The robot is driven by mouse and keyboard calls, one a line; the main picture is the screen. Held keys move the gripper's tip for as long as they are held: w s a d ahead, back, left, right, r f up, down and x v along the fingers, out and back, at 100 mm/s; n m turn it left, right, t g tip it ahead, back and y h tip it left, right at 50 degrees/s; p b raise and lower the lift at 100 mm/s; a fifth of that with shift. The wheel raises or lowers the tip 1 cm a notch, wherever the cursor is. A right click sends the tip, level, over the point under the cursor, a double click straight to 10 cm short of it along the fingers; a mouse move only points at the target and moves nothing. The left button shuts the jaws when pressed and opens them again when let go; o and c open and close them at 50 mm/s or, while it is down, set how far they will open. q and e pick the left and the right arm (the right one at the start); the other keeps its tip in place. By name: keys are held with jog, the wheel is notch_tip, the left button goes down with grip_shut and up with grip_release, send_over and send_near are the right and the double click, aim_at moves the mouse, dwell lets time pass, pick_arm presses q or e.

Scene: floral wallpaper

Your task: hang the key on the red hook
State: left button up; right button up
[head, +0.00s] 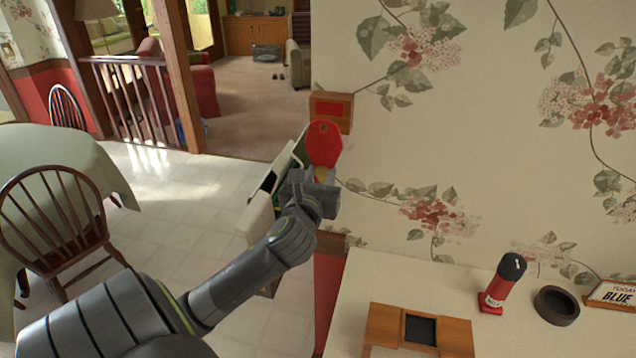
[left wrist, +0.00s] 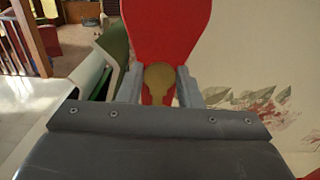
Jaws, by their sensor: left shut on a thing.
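My left gripper (head: 322,176) is shut on the key (head: 323,143), a flat red paddle-shaped piece with a small hole near its top. In the left wrist view the red piece (left wrist: 166,35) stands upright between the two fingers (left wrist: 159,88), with a brass keyhole-shaped part low on it. A wooden block with a red panel (head: 331,109) is on the wall just above and behind the key. No hook peg can be made out on it. I cannot tell whether the key touches the block. My right gripper is not in view.
A white counter (head: 375,270) holds a wooden box (head: 455,335), a red and black cylinder (head: 498,284), a black ring (head: 557,305) and a sign reading "TODAY BLUE" (head: 612,294). White and green objects (head: 284,162) stand behind my gripper. The papered wall right of it is clear.

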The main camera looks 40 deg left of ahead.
aim_at(322, 176)
pick_arm(q)
jog(key=shift+b+x, duration=0.45)
jog(key=shift+x, duration=0.6)
jog(key=shift+w+a+f, duration=0.25)
jog(key=shift+w+f, duration=0.1)
jog(key=shift+w, duration=0.15)
jog(key=shift+w+a+f+p, duration=0.1)
jog(key=shift+f+p, duration=0.05)
jog(key=shift+p, duration=0.15)
jog(key=o, duration=1)
jog(key=shift+o, duration=0.2)
